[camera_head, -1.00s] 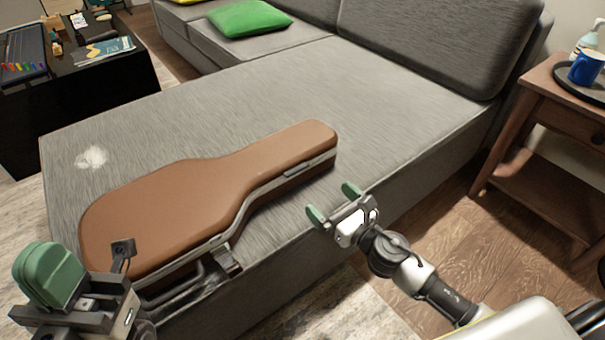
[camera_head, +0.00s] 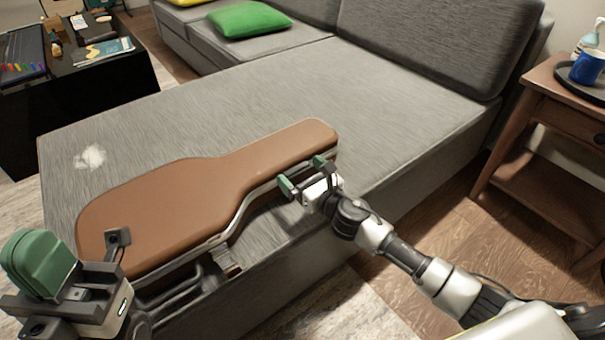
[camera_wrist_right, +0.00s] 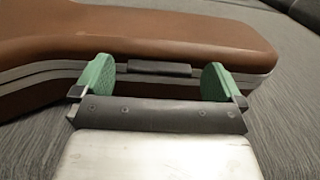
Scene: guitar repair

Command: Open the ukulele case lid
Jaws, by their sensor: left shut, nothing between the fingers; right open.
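The brown ukulele case (camera_head: 190,195) lies on the grey sofa seat with its lid down. Its narrow end points to the upper right. My right gripper (camera_head: 302,174) is open at the near side of the narrow end. In the right wrist view, its two green fingers (camera_wrist_right: 158,80) stand on either side of a dark latch (camera_wrist_right: 160,69) on the case's seam, with nothing gripped. Whether the fingers touch the case is unclear. My left gripper (camera_head: 38,264) is shut and empty, left of the case's wide end. A metal latch (camera_head: 226,262) hangs at the case's near side.
The grey sofa seat (camera_head: 340,90) is clear behind the case, apart from a white patch (camera_head: 90,157) on the left. A wooden side table (camera_head: 545,110) with a tray and blue mug stands at the right. A black table (camera_head: 80,95) stands at the upper left.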

